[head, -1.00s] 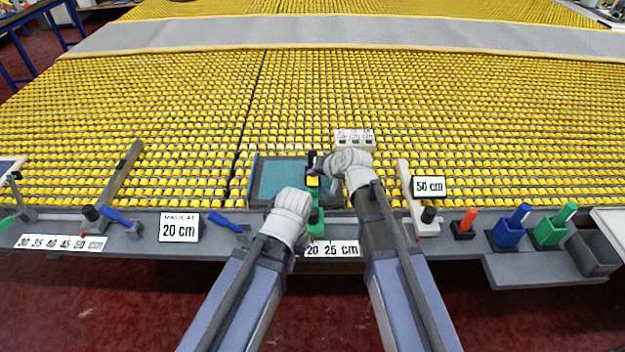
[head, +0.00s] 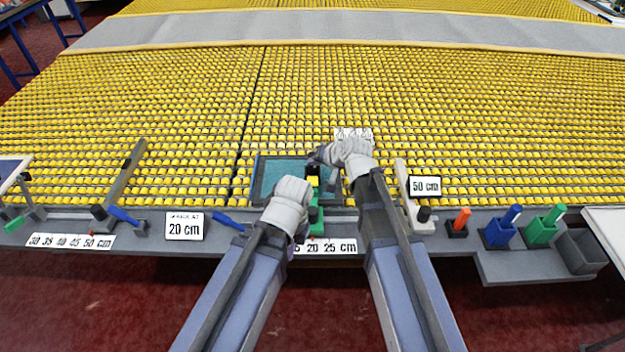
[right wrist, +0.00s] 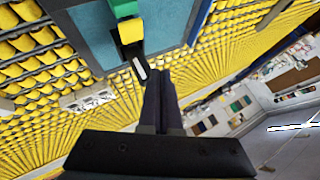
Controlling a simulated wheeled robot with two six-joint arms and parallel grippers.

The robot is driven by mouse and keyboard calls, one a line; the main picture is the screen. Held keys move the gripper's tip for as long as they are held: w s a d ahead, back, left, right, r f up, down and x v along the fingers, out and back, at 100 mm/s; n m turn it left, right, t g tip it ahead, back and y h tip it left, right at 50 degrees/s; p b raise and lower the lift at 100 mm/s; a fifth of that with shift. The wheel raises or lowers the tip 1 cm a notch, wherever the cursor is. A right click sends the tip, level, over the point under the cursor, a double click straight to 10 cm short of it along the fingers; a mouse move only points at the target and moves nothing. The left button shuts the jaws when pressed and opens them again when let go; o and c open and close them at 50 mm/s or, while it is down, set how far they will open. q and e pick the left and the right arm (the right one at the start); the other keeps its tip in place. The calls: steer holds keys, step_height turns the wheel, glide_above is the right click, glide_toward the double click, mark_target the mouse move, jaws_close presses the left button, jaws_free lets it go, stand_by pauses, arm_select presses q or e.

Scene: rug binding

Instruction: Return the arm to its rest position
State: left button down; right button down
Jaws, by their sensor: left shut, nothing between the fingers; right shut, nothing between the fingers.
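My right gripper (head: 318,155) is shut and empty at the upper edge of the teal panel (head: 272,180) in the head view. In the right wrist view its dark fingers (right wrist: 160,90) are together with nothing between them. A green tool with a yellow block (head: 313,181) stands over the panel, just below the right fingertips. The same tool (right wrist: 130,28) shows in the right wrist view, apart from the fingers. My left gripper (head: 290,200) is lower, at the front of the panel beside the tool; it is shut, and its fingertips are mostly hidden by the hand.
The yellow roller bed (head: 180,105) fills the table behind. A 20 cm sign (head: 184,226) and blue-handled tools stand left on the grey front ledge. A 50 cm sign (head: 424,186), blue holder (head: 500,232), green holder (head: 541,230) and grey bin (head: 580,252) stand right.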

stand_by(0.3)
steer(key=s+d+f+n+g+h, duration=0.2)
steer(key=s, duration=0.6)
steer(key=s+d+f+n+g+h, duration=0.1)
steer(key=s+f+g+h, duration=0.1)
steer(key=s, duration=0.7)
steer(key=s+d+f+n+g+h, duration=0.2)
steer(key=s+g, duration=0.1)
steer(key=s, duration=0.5)
steer(key=shift+s+d+f+n+g+h, duration=0.25)
steer(key=shift+s+d+n+g+h, duration=0.05)
steer(key=shift+s+g+h, duration=0.1)
